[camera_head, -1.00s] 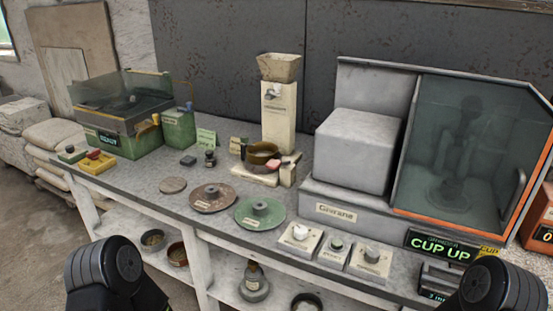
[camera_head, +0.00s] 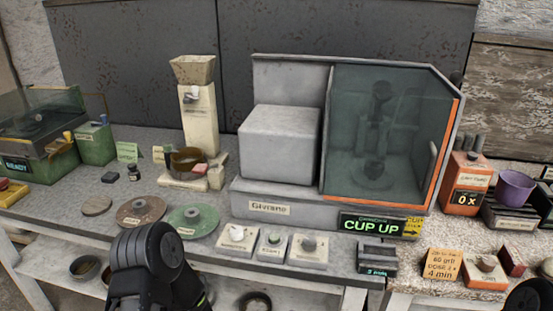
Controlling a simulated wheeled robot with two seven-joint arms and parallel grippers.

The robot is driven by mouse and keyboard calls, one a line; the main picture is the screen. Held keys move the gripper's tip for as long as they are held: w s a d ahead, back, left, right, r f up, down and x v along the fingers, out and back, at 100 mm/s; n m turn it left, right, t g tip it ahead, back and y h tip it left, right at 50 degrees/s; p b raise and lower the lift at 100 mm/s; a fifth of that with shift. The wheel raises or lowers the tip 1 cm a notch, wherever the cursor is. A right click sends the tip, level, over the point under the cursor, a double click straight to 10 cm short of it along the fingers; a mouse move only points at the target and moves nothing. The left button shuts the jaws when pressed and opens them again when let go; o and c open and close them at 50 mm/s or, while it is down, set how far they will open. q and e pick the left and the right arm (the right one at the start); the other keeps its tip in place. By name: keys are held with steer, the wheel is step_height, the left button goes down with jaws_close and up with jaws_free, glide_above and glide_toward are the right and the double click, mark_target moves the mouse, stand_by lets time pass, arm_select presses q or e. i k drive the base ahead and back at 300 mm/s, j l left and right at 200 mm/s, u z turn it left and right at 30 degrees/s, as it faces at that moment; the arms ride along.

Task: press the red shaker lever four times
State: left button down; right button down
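An orange unit (camera_head: 465,185) with a display reading "0 x" and grey prongs on top stands on the right part of the bench. A dark red block (camera_head: 513,262) sits near the front right, beside an orange box with a pale knob (camera_head: 487,270). I cannot tell for sure which red part is the shaker lever. A black link of my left arm shows at the lower left, and a black part of my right arm shows at the bottom right corner. Neither gripper's fingers are in view.
A grey cabinet with a glass door (camera_head: 390,135) fills the middle, with a "CUP UP" sign (camera_head: 370,225). A purple cup (camera_head: 515,187) stands at the right. An orange card (camera_head: 442,264) reads "4 min". Knobbed boxes (camera_head: 237,240) line the front edge. Discs (camera_head: 140,211) lie at the left.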

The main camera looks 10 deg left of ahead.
mark_target(199, 168)
steer(key=j+z, duration=1)
steer(key=z, duration=0.25)
steer(key=k+j+z, duration=0.2)
steer(key=z, duration=0.2)
steer(key=k+j+z, duration=0.15)
steer(key=j+z, duration=0.25)
steer(key=k+j+z, duration=0.2)
steer(key=k+j, duration=0.5)
steer(key=k+j+z, duration=0.15)
steer(key=k+j, duration=0.4)
steer(key=k, duration=0.25)
